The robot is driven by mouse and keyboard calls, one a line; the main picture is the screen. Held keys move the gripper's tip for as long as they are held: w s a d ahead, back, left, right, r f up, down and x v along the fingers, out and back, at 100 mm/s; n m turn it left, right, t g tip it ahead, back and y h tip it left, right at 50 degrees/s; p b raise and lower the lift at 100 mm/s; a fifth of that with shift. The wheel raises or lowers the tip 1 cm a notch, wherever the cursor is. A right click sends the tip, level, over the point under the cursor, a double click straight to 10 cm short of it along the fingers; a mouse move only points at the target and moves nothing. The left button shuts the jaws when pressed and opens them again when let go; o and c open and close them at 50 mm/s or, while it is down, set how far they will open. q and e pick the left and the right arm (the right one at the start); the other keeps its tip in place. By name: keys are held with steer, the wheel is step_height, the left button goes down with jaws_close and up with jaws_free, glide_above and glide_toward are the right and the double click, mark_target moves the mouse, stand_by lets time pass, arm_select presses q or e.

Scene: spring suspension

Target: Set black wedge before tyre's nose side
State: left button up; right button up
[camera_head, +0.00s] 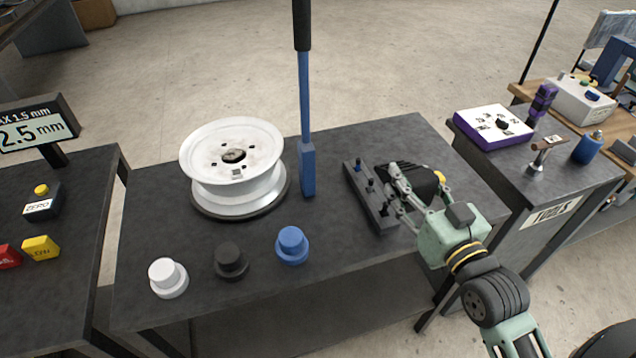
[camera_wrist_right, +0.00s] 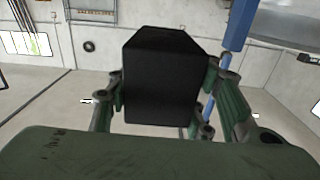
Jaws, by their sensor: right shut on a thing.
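My right gripper (camera_head: 402,195) is over the right part of the middle table. In the right wrist view it is shut on a black block with sloped upper edges, the black wedge (camera_wrist_right: 165,75), held between its fingers. In the head view the dark wedge (camera_head: 418,179) shows behind the fingers, partly hidden by them; whether it touches the table is unclear. A white wheel rim (camera_head: 232,160) lies flat on a dark round base (camera_head: 240,212), left of the gripper. I cannot make out a separate tyre on it. My left gripper is not in view.
A blue upright lever (camera_head: 307,165) stands right of the rim. A dark rack with pegs (camera_head: 368,195) lies beside the gripper. White (camera_head: 168,278), black (camera_head: 231,260) and blue (camera_head: 292,245) stepped knobs stand along the front. A tool table (camera_head: 560,190) is at right.

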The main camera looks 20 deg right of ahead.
steer(key=w+a+f, duration=0.1)
steer(key=a+f, duration=0.1)
steer(key=a, duration=0.1)
steer(key=w+a+f, duration=0.1)
steer(key=w+a, duration=0.1)
steer(key=a, duration=0.1)
steer(key=w+a+f, duration=0.2)
steer(key=a, duration=0.1)
steer(key=shift+f+p, duration=0.35)
steer(key=shift+w+a+f, duration=0.2)
steer(key=shift+a+f, duration=0.2)
step_height(320, 180, down, 3)
steer(key=shift+f, duration=0.2)
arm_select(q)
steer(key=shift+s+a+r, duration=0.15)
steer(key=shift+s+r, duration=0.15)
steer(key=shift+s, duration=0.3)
arm_select(e)
steer(key=shift+f, duration=0.25)
steer(key=shift+f, duration=0.1)
steer(key=o, duration=1.4)
steer(key=shift+f, duration=0.1)
steer(key=shift+o, duration=0.8)
